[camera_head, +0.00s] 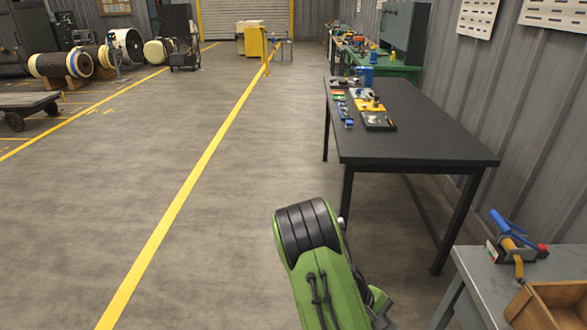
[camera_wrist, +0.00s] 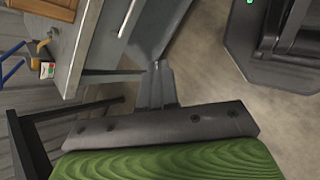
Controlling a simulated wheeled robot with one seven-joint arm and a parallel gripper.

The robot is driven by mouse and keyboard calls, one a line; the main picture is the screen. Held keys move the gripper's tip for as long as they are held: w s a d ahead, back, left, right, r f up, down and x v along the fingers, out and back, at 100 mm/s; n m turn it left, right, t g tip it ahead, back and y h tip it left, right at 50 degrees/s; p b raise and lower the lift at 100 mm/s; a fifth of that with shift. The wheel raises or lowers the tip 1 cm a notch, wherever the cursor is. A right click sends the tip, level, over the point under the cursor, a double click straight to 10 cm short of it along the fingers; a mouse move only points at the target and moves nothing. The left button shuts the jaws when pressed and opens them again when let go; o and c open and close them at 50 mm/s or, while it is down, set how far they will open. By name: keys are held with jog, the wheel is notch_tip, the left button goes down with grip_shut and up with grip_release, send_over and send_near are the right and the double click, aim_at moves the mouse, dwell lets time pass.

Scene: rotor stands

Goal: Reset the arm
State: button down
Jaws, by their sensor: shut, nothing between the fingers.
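My arm, green with black bands (camera_head: 308,228), rises from the bottom of the head view, bent over the open floor left of the workbenches. My gripper (camera_wrist: 158,70) shows in the wrist view as narrow grey fingers beyond a dark grey bar and green casing. It is shut and empty, and touches nothing that I can see. The head view does not show the fingertips clearly.
A black table (camera_head: 420,135) with small parts stands on the right. A grey bench (camera_head: 480,282) at lower right, also at upper left in the wrist view (camera_wrist: 97,45), bears a wooden box (camera_head: 550,305) and a blue-handled tool (camera_head: 508,228).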

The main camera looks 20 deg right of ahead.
jog(key=a+r+m+t+y+p, duration=0.1)
jog(key=a+r+t+y+p, duration=0.15)
jog(key=a+r, duration=0.4)
jog(key=s+a+r+m+t+y+p, duration=0.1)
jog(key=a+r+t+y, duration=0.2)
jog(key=r, duration=0.7)
jog(key=a+r+m+t+y+p, duration=0.1)
jog(key=a+r+t, duration=0.2)
jog(key=a+r, duration=0.5)
jog(key=s+a+r+t+p, duration=0.1)
jog(key=s+a+r+t, duration=0.1)
jog(key=s+a+r, duration=0.2)
notch_tip(320, 180, up, 3)
jog(key=shift+s+y+p, duration=0.35)
jog(key=shift+s+p, duration=0.05)
jog(key=shift+s, duration=0.8)
jog(key=shift+t, duration=0.25)
